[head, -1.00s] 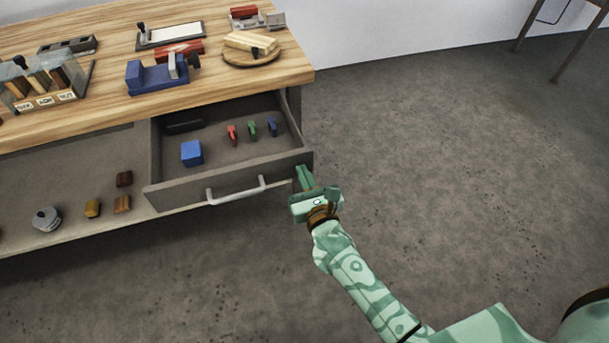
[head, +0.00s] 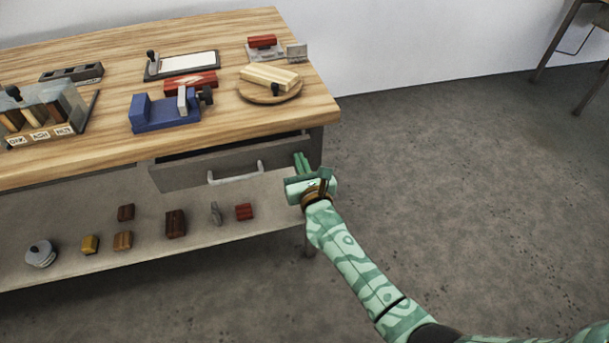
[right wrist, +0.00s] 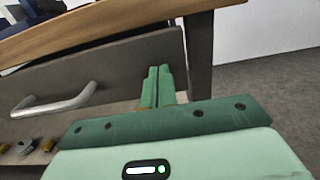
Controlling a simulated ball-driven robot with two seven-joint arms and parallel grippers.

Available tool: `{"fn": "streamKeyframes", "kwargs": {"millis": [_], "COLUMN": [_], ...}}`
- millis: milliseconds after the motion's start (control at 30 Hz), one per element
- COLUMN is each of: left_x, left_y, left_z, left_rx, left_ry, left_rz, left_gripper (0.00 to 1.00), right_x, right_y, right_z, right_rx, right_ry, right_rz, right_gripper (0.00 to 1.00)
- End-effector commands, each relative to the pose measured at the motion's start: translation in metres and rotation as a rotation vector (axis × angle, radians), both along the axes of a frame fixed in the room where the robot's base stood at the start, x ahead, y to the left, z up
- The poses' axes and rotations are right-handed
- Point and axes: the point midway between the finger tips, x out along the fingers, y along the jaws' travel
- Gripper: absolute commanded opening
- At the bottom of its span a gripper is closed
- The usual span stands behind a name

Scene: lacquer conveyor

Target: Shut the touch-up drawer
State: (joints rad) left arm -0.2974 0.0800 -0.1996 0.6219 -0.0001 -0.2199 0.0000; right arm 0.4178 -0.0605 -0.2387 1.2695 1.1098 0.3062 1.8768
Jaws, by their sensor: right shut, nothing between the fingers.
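The touch-up drawer (head: 193,174) under the wooden bench top is mostly in, with a narrow dark gap along its top edge in the head view. Its front panel also shows in the right wrist view (right wrist: 125,68). The silver bar handle (head: 236,177) is on its front; in the right wrist view the handle (right wrist: 55,104) is at the left. My right gripper (head: 301,161) is shut and empty. Its fingertips (right wrist: 158,72) are at the right end of the drawer front and look to be against it, though contact is hard to tell. The drawer's contents are hidden. My left gripper is not in view.
The bench top (head: 107,134) holds a blue vise (head: 164,113), a round board (head: 270,93) with a wooden block, and a bottle rack (head: 45,112). The lower shelf (head: 185,242) holds several small blocks. Open floor (head: 450,170) lies to the right.

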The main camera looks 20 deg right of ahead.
Motion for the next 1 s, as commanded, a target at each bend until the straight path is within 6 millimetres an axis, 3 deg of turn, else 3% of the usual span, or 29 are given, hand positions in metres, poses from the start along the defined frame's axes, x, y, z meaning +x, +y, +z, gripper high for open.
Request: {"fn": "streamKeyframes", "kwargs": {"millis": [200, 400, 1000], "left_x": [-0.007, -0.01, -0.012], "left_y": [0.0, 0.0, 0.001], "left_z": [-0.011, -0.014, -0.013], "left_rx": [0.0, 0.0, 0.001], "left_ry": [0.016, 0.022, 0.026], "left_rz": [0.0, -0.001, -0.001], "left_gripper": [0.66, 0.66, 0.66], "right_x": [0.027, 0.039, 0.042], "right_y": [0.0, 0.0, 0.001], "right_z": [-0.003, -0.001, 0.005], "right_rx": [0.002, 0.001, 0.003], "right_ry": [0.002, 0.001, -0.008], "right_rz": [-0.001, 0.0, -0.003], "right_gripper": [0.0, 0.0, 0.0]}}
